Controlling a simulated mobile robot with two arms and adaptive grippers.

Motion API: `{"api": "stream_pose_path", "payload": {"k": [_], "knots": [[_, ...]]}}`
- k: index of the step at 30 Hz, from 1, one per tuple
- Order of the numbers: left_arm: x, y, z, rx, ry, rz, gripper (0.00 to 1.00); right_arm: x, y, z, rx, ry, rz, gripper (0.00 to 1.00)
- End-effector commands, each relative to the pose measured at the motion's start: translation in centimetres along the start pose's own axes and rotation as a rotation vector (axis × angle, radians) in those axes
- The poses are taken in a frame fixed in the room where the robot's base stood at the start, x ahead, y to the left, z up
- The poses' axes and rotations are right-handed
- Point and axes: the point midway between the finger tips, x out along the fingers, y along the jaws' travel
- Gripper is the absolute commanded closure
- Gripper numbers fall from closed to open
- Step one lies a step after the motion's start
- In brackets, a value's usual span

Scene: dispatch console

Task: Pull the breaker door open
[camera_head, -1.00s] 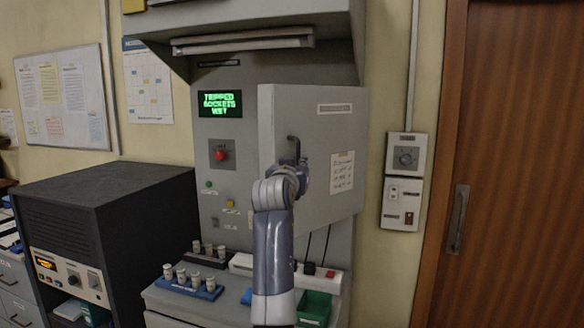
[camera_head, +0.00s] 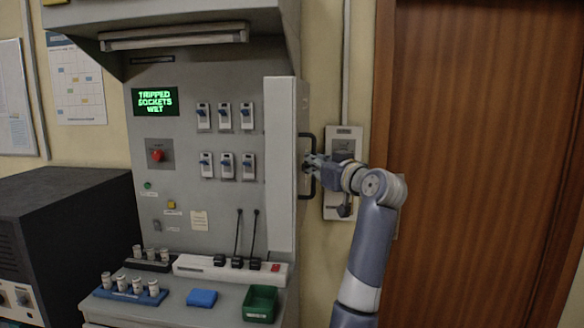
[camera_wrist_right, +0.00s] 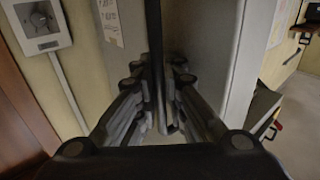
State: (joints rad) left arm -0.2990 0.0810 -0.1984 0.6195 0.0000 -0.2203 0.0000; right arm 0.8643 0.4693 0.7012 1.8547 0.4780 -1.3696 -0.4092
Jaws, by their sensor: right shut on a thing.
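The grey breaker door (camera_head: 280,165) stands swung out from the panel, seen nearly edge-on in the head view, hinged at the right of the breaker recess. Its black bar handle (camera_head: 306,165) is on the door's outer face, to the right. My right gripper (camera_head: 311,166) is shut on the handle. In the right wrist view the fingers (camera_wrist_right: 160,95) close around the dark bar of the handle (camera_wrist_right: 154,50), next to the door's face (camera_wrist_right: 205,60). Several breaker switches (camera_head: 225,140) with blue levers show uncovered on the panel. My left gripper is not in view.
A desk ledge below the panel holds a green bin (camera_head: 261,303), a blue block (camera_head: 202,297), a power strip (camera_head: 230,268) and a blue rack (camera_head: 130,290). A wall box (camera_head: 342,150) is behind my right gripper. A wooden door (camera_head: 480,160) stands at right.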

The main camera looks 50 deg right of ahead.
Motion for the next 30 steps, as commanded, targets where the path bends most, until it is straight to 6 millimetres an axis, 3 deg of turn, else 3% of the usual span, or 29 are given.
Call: {"api": "stream_pose_path", "payload": {"k": [10, 26, 27, 29, 30], "knots": [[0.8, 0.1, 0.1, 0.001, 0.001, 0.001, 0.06, -0.7, 2.9, 0.6, 0.007, -0.014, -0.003, 1.00], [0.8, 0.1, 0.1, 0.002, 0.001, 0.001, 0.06, -0.8, 3.4, 0.7, 0.009, -0.016, -0.003, 1.00], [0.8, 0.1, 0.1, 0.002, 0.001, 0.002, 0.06, -0.8, 3.4, 0.7, 0.009, -0.017, -0.003, 0.82], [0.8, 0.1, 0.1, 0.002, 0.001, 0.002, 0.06, -0.8, 3.4, 0.6, 0.008, -0.015, -0.003, 0.71], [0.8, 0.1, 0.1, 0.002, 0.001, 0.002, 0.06, -0.8, 3.4, 0.6, 0.008, -0.014, -0.003, 0.71]]}}
